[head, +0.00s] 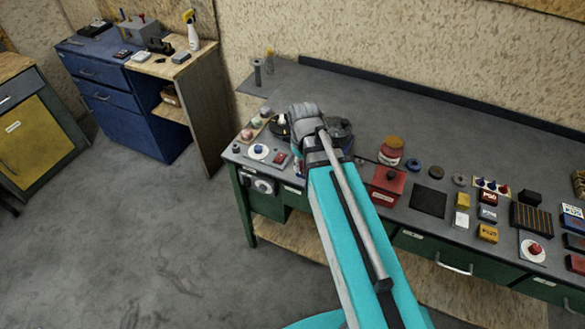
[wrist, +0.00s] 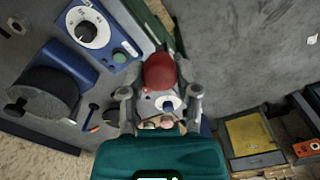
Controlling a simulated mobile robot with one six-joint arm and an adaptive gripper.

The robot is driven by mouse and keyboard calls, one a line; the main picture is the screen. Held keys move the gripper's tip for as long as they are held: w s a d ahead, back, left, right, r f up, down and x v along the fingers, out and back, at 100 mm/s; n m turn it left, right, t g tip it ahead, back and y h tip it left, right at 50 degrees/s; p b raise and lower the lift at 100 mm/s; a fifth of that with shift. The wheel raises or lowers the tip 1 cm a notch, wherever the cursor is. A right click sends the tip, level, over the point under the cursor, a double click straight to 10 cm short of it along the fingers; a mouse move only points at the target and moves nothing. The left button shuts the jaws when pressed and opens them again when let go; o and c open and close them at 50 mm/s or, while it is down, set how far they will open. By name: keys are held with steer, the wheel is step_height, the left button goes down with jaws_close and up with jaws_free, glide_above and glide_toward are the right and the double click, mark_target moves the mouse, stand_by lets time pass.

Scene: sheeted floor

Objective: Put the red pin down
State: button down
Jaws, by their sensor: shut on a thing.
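In the wrist view a rounded red top, apparently the red pin (wrist: 160,71), sits between the fingers of my gripper (wrist: 160,97). The fingers are shut on it, with grey and white parts showing below the red top. Its lower end is hidden, so I cannot tell whether it touches anything. In the head view my arm reaches over the left part of the long bench (head: 345,95), and its grey wrist covers the gripper and the pin.
Bench items include a red box (head: 387,186), a red-lidded jar (head: 391,151), a dark square mat (head: 428,201) and a small rack of coloured pins (head: 491,187). The bench's back middle is clear. In the wrist view a blue dial box (wrist: 88,27) is at upper left.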

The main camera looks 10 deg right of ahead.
steer(key=shift+w, duration=0.1)
steer(key=shift+w+a+f+b, duration=0.1)
steer(key=shift+w+f+b, duration=1.4)
steer(key=shift+w, duration=0.7)
steer(key=shift+w+f+b, duration=1.5)
steer(key=shift+w+b, duration=0.05)
steer(key=shift+w, duration=0.6)
steer(key=shift+w+a+f+b, duration=0.1)
steer(key=shift+w+f+b, duration=1.4)
steer(key=shift+w, duration=0.7)
steer(key=shift+f, duration=0.1)
steer(key=shift+w+f+b, duration=0.4)
steer(key=shift+f+b, duration=0.05)
steer(key=shift+b, duration=0.1)
steer(key=shift+f+b, duration=1.45)
steer(key=shift+f, duration=0.15)
steer(key=shift+c, duration=1.8)
jaws_free()
